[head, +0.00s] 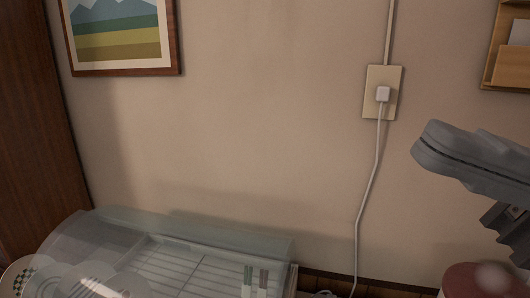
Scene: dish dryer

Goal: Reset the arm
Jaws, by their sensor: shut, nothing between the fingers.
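My gripper (428,148) is at the right edge of the head view, in front of the wall and below the outlet's level. Its grey fingers lie together with a thin dark seam between them, pointing left. They are shut and hold nothing. The rest of my arm runs out of view at the right. The gripper appears apart from the dish dryer (200,262), which stands at the lower left with a clear cover and a white rack inside.
Several plates (85,282) stand at the dryer's left end. A white cord (366,195) hangs from the wall outlet (381,92). A red round object (472,281) is partly visible below my gripper.

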